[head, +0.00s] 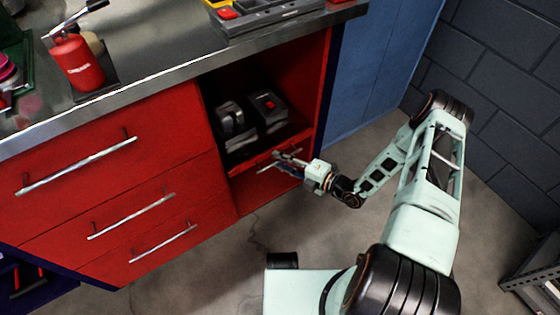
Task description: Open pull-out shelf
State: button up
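The pull-out shelf (246,164) is in the open bay of the red cabinet, with a red front edge and a dark top. Two dark tool-like items, one with a red patch (268,108), rest on it. A light bar that looks like its handle shows at the front edge, partly hidden by my gripper. My gripper (286,161) is at the shelf's front edge, close to this bar, reaching in from the right. Its fingers are small and overlap the bar, so I cannot tell whether they touch it or are open or shut.
Red drawers (125,210) with long metal handles are left of the bay. The grey worktop (150,50) above holds a red bottle (78,62) and a tool tray (265,18). A blue panel (375,65) stands to the right. The floor (225,255) before the bay is mostly clear.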

jog(key=shift+a, duration=0.1)
grip_shut()
dwell(0.5)
